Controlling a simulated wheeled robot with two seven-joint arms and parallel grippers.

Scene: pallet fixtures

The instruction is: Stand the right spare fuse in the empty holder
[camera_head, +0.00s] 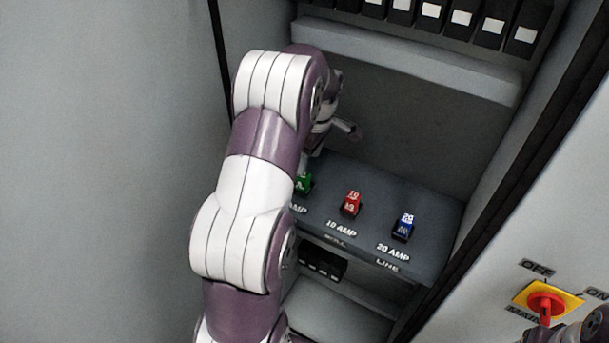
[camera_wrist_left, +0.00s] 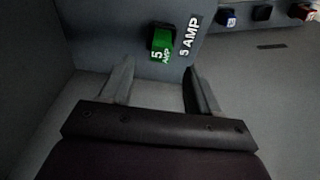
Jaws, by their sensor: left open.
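Three spare fuses stand on a dark shelf (camera_head: 372,195) in the head view: green (camera_head: 304,183), red (camera_head: 351,203) and blue (camera_head: 403,227), labelled 5, 10 and 20 AMP. The green label is partly covered by my left arm. In the left wrist view, my left gripper (camera_wrist_left: 160,86) is open and empty. The green 5 AMP fuse (camera_wrist_left: 162,42) lies just beyond the fingertips, roughly between them and apart from them. A separate row at that view's top right shows a blue piece (camera_wrist_left: 228,18), a black one (camera_wrist_left: 262,12), seemingly an empty holder, and a red one (camera_wrist_left: 303,11).
Cabinet walls close in on both sides. A ledge (camera_head: 410,55) and a row of black modules (camera_head: 460,18) sit above the shelf. A dark block (camera_head: 321,261) sits below it. A red switch (camera_head: 546,302) on a yellow plate is at lower right.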

